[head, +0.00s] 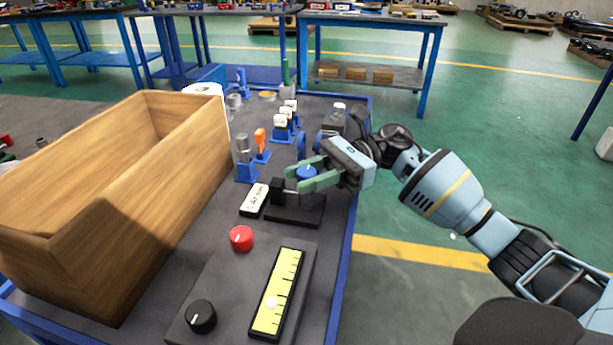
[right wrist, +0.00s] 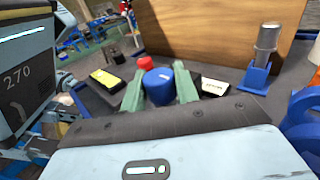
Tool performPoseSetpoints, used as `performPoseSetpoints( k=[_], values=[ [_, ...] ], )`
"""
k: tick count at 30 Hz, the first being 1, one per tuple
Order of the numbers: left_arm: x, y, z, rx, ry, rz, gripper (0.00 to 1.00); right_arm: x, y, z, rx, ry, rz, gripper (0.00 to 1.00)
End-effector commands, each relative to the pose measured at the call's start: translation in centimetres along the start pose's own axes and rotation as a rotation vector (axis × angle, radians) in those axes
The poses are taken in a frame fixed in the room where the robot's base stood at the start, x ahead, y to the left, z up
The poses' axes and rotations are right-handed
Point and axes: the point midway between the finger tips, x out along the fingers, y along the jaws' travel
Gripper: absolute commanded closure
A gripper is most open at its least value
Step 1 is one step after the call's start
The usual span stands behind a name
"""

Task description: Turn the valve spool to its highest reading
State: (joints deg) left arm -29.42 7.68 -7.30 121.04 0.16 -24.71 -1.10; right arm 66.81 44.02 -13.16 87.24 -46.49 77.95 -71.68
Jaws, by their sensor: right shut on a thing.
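A blue round knob (head: 306,172) stands over a black base plate (head: 297,210) on the dark bench top. A small black block sits at the base's left end. My right gripper (head: 300,178) has its green fingers on either side of the knob and is shut on it. In the right wrist view the blue knob (right wrist: 159,88) sits between the two green fingers (right wrist: 160,91). A yellow scale (head: 278,290) with black marks lies on a grey panel nearer me; a pale round marker shows in its lower half. My left gripper is not in view.
A red knob (head: 241,238) and a black knob (head: 201,316) sit on the panel. A white label plate (head: 257,199) lies left of the base. A large wooden box (head: 180,125) fills the bench's left side. Blue stands with small parts (head: 246,170) line the bench beyond.

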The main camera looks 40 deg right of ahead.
Motion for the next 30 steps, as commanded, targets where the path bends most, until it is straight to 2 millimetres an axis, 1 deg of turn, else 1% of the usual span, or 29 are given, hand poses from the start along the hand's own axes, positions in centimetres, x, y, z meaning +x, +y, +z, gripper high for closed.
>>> performPoseSetpoints(
  k=[3,4,8,9,16,20,23,30],
  values=[
    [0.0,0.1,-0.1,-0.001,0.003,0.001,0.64,0.0,-0.1,0.3,-0.004,-0.004,-0.002,0.93],
    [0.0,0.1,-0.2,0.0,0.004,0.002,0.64,0.0,-0.1,0.3,-0.004,-0.004,-0.002,0.69],
    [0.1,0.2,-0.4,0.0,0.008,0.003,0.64,0.0,0.0,0.2,-0.003,-0.004,-0.002,0.52],
    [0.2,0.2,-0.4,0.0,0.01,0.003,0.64,0.0,0.0,0.2,-0.003,-0.003,-0.002,0.5],
    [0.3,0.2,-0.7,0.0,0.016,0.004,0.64,0.0,0.0,0.1,-0.001,-0.001,-0.002,0.5],
    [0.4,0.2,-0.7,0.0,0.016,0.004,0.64,-0.8,-0.1,0.0,0.0,-0.001,-0.004,0.5],
    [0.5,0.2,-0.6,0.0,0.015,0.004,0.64,-2.1,-0.1,0.0,0.0,0.001,-0.005,0.5],
    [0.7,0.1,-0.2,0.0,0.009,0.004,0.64,-5.9,-0.1,0.0,0.0,-0.001,-0.005,0.5]
  ],
)
